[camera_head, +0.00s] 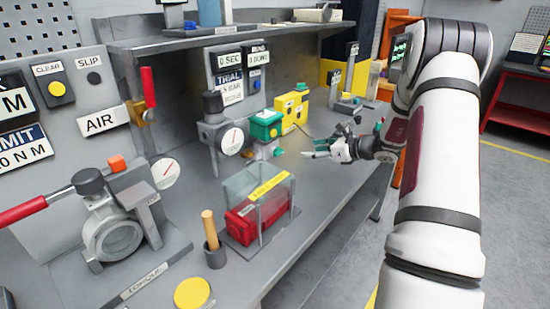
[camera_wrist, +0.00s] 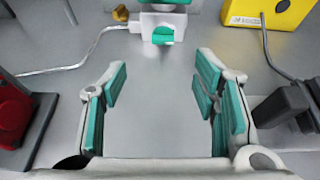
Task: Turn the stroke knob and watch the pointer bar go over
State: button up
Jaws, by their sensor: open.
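A white and green actuator (camera_head: 266,126) stands on the bench at mid-picture in the head view. In the wrist view its white lower body (camera_wrist: 184,22) is at the top, with a small green knob (camera_wrist: 162,36) on its near face; I take this for the stroke knob, but no label is legible. My gripper (camera_head: 320,146) is to the right of the actuator, above the bench. In the wrist view my gripper (camera_wrist: 161,90) is open and empty, and the green knob lies beyond its fingertips, apart from them. I cannot make out the pointer bar.
A yellow box (camera_head: 291,108) stands behind the actuator. A clear case with a red block (camera_head: 258,212) is in front of it. A thin cable (camera_wrist: 75,66) runs left from the actuator. A black part (camera_wrist: 285,104) is close to the right finger. Bare bench lies between the fingers.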

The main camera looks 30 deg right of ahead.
aim_at(280, 152)
jog(key=x, duration=1.4)
jog(key=shift+d+f, duration=0.2)
jog(key=shift+d, duration=0.1)
jog(key=shift+s, duration=0.1)
jog(key=c, duration=1.2)
